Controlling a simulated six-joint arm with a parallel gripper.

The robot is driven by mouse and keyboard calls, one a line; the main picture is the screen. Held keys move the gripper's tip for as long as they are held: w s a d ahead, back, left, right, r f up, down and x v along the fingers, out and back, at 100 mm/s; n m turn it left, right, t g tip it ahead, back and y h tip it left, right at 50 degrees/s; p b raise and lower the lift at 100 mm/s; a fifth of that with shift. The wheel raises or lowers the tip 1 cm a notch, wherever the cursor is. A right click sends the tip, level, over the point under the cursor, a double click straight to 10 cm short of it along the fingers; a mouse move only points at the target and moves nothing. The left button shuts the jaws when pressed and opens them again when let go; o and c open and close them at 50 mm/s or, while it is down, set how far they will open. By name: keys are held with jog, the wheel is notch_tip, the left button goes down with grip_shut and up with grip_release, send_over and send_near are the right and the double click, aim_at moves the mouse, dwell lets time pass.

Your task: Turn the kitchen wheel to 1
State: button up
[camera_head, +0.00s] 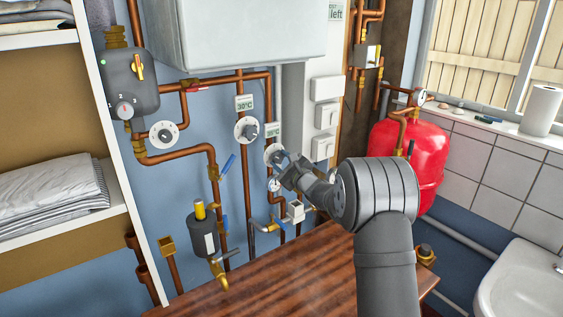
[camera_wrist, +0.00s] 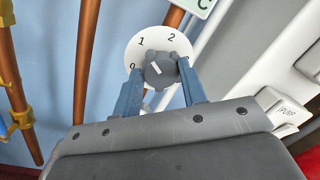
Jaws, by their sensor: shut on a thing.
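A round white dial with a grey knob (camera_wrist: 158,71) shows in the wrist view, marked 0, 1 and 2. A short white mark on the knob slants to the upper left, seemingly between 0 and 1; its exact setting is hard to tell. My gripper (camera_wrist: 160,82) is shut on this knob, one finger at each side. In the head view the same dial (camera_head: 272,152) is the lower right one on the copper pipes, with my gripper (camera_head: 283,162) at it. No kitchen name is readable beside it.
Another dial (camera_head: 247,130) sits just up and left, and a white numbered dial (camera_head: 164,134) further left. A red tank (camera_head: 409,160) stands to the right, a wooden top (camera_head: 270,275) below.

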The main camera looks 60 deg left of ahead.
jog(key=shift+n, duration=0.6)
jog(key=o, duration=1)
jog(key=shift+c, duration=0.2)
jog(key=d+f, duration=0.1)
jog(key=d, duration=1.6)
jog(key=shift+s+d+f, duration=0.2)
jog(key=shift+s, duration=0.2)
jog(key=shift+a, duration=0.1)
jog(key=a, duration=0.5)
jog(key=a+r, duration=0.1)
jog(key=a, duration=1.1)
jog(key=shift+w+a+r, duration=0.15)
jog(key=shift+w+r, duration=0.05)
jog(key=shift+w, duration=0.2)
